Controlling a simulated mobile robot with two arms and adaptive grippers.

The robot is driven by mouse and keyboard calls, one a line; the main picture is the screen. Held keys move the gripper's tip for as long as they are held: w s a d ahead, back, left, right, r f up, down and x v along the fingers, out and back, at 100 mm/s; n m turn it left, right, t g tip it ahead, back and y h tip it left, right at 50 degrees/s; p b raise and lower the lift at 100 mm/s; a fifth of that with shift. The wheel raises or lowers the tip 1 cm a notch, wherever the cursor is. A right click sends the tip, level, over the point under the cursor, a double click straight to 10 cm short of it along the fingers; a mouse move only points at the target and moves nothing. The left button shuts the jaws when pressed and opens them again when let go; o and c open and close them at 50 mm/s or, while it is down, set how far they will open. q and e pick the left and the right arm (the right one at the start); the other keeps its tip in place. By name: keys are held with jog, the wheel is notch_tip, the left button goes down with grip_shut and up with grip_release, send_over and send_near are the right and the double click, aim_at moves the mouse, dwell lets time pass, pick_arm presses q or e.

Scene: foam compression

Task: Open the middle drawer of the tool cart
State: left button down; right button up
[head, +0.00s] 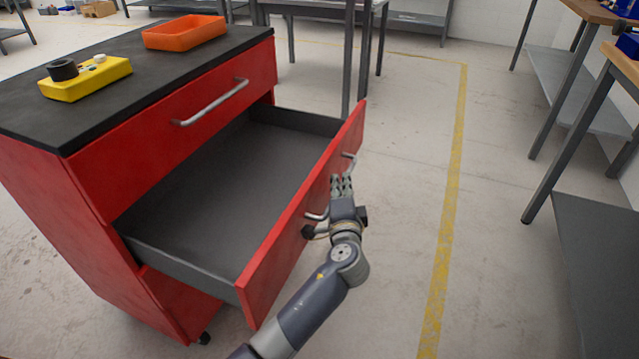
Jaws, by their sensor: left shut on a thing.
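The red tool cart (40,190) with a black top stands at the left. Its middle drawer (225,190) is pulled far out, showing a bare grey inside. My left gripper (342,184) is at the outer side of the drawer's red front (300,225), shut on the drawer's metal handle (349,158). The gripper hides the middle of the handle; its ends show on either side. The top drawer (160,135) above is closed, with its own metal handle (212,102). The lower part of the cart is partly hidden behind the open drawer. My right gripper is not in view.
An orange tray (184,33) and a yellow box (86,80) with a black roll on it sit on the cart top. Workbenches (585,90) stand at the right and a table (318,8) behind. The floor around the yellow line (446,220) is clear.

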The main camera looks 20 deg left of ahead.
pick_arm(q)
jog(key=shift+d, duration=0.7)
jog(key=c, duration=1.7)
grip_release()
jog(key=shift+o, duration=0.2)
jog(key=shift+s, duration=0.1)
jog(key=v, duration=1.1)
jog(key=shift+s, duration=0.45)
jog(key=shift+d, duration=0.1)
